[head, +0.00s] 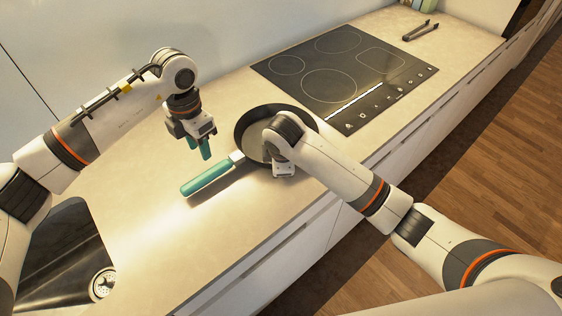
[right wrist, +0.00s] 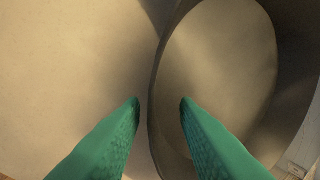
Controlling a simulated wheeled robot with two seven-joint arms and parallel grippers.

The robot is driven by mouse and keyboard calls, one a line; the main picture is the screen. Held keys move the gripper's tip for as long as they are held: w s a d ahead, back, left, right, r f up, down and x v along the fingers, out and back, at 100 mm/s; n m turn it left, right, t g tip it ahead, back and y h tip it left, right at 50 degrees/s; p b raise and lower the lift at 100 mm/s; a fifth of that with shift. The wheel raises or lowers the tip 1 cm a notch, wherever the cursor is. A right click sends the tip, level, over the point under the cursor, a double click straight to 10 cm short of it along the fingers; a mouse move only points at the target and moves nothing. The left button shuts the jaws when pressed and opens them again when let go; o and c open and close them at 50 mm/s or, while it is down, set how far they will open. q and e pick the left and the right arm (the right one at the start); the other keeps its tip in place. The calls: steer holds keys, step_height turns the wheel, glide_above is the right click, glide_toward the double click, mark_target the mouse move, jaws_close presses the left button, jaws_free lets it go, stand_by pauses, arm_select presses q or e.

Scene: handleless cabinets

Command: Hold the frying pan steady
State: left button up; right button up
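The dark frying pan (head: 246,127) stands on the beige counter, its teal handle (head: 207,176) pointing to the lower left. My left gripper (head: 199,150) hangs above the counter, left of the pan and beyond the handle, its teal fingers apart and empty. My right wrist covers part of the pan in the head view and hides its fingers there. In the right wrist view my right gripper (right wrist: 160,104) is open, with the pan's rim (right wrist: 152,110) between its fingertips. One finger is on the counter side and one on the pan's inner side; a gap shows beside the rim.
A black cooktop (head: 345,70) lies behind and right of the pan. Dark tongs (head: 420,30) lie at the far end of the counter. A sink (head: 62,255) is at the lower left. The counter left of the handle is clear.

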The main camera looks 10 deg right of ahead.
steer(key=shift+w+f, duration=0.15)
steer(key=shift+f, duration=0.2)
steer(key=shift+c, duration=0.6)
jaws_close()
stand_by(1.1)
